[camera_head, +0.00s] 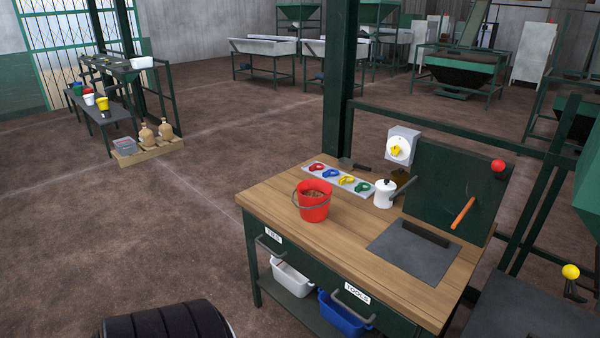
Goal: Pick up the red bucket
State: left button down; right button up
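The red bucket (314,207) stands upright on the wooden workbench (275,190), near its left front part. Neither of my grippers shows in the head view. Nothing is touching the bucket.
Behind the bucket lies a grey strip with several coloured rings (338,181). A white pot (384,194) and a dark plate (412,252) are to its right. A green upright panel (450,190) and a post (340,90) stand behind. The floor left of the bench is open.

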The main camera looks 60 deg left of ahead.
aim_at(314, 194)
jog(key=u, duration=1.75)
jog(key=i+l+z, duration=0.1)
jog(key=i, duration=0.45)
